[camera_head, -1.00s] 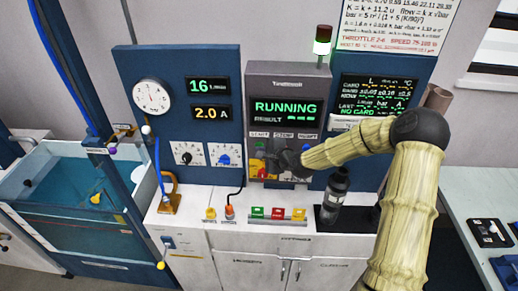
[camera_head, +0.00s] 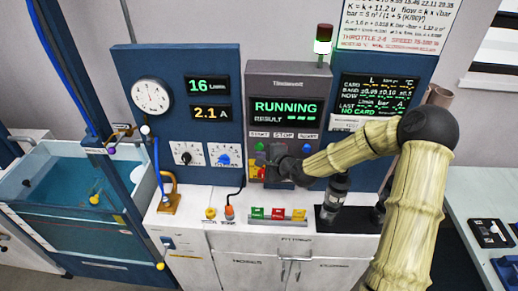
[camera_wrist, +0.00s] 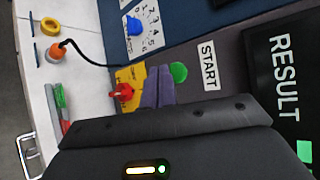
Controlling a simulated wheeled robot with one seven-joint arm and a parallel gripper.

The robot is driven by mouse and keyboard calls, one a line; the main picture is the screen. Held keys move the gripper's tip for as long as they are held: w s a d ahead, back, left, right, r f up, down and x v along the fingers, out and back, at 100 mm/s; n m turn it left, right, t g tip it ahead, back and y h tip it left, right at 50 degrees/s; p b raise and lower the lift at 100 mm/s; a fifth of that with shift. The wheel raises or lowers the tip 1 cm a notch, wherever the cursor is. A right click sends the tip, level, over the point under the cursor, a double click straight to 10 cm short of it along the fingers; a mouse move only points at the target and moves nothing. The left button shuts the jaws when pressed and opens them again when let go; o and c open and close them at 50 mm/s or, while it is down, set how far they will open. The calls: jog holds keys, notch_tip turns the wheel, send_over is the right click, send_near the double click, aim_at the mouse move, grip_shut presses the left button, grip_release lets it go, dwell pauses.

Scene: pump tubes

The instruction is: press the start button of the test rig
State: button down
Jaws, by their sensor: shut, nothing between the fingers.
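The test rig's grey panel (camera_head: 290,84) stands upright at the back, with a green RUNNING display (camera_head: 286,107). The green start button (camera_wrist: 179,72) is beside the START label (camera_wrist: 208,65) in the wrist view. My gripper (camera_wrist: 160,72) is shut and empty, its purple-grey fingertips right beside the button's edge. I cannot tell whether they touch it. In the head view my gripper (camera_head: 271,160) is at the panel's lower left, below the START label (camera_head: 260,134), partly hiding the controls.
A red knob on a yellow plate (camera_wrist: 121,91) is close beside my fingers. A blue knob (camera_head: 225,159) is left of the panel. A dark bottle (camera_head: 337,188) stands below my forearm. A water tank (camera_head: 60,190) is at the left.

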jog(key=s, duration=0.2)
jog(key=shift+s+a, duration=0.1)
jog(key=shift+s, duration=0.3)
jog(key=shift+f, duration=0.1)
dwell(0.4)
jog(key=s+d+f+n+g+h+b, duration=0.2)
jog(key=s+d+f+n+g+h, duration=0.25)
jog(key=s+d+n, duration=0.45)
jog(key=s+d+r+n+g+h+b, duration=0.1)
jog(key=s+d+r+n, duration=0.1)
jog(key=s, duration=0.6)
jog(key=s+d+r+n+g+h+b, duration=0.1)
jog(key=s+d+r+n+g+h, duration=0.1)
jog(key=s+d, duration=0.3)
jog(key=s+r+n, duration=0.1)
jog(key=s, duration=0.1)
jog(key=shift+s+d+r, duration=0.25)
jog(key=shift+s+d, duration=0.05)
jog(key=shift+s, duration=0.05)
jog(key=shift+s+h, duration=0.15)
jog(key=shift+h, duration=0.1)
